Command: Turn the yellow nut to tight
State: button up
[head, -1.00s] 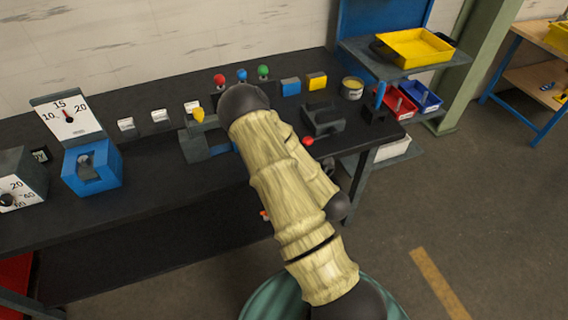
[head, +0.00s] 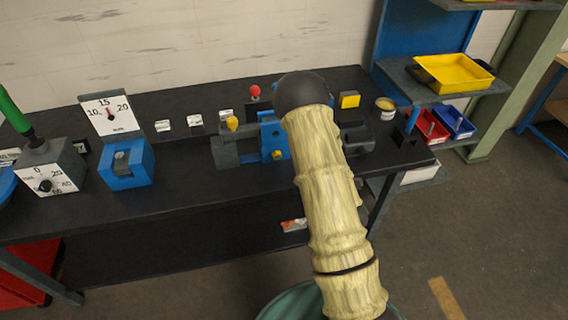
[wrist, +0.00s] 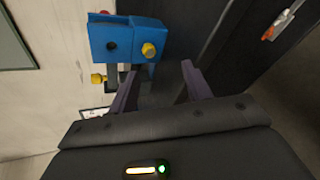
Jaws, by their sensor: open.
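The yellow nut (wrist: 148,50) sits on the face of a blue block (wrist: 112,42) in the wrist view. It also shows small in the head view (head: 277,155), on the blue block (head: 270,131) at the right end of a grey fixture (head: 228,151). My gripper (wrist: 160,68) is open and empty. Its two dark fingers point toward the block, with the nut a little beyond the fingertips, left of the midline between them. In the head view my arm hides the gripper.
A yellow knob (head: 232,124) stands on the fixture's left part, and a red ball-topped post (head: 255,91) behind. Left are a blue gauge stand (head: 126,168) and a dial box (head: 48,176). The black bench (head: 180,205) is clear in front.

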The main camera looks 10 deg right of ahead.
jog(key=s+a+r+m+g+h, duration=0.1)
jog(key=s+a+r+m+g, duration=0.2)
jog(key=m, duration=0.9)
jog(key=s+a+r+m+g+h, duration=0.1)
jog(key=s+a+r+m+g, duration=0.2)
jog(key=s+r+m+g, duration=0.4)
jog(key=s+r+m, duration=0.2)
jog(key=s+m, duration=0.3)
jog(key=shift+a+m+g, duration=0.2)
jog(key=shift+m+g, duration=0.2)
jog(key=shift+c, duration=0.4)
jog(key=shift+c, duration=1)
jog(key=shift+d, duration=0.15)
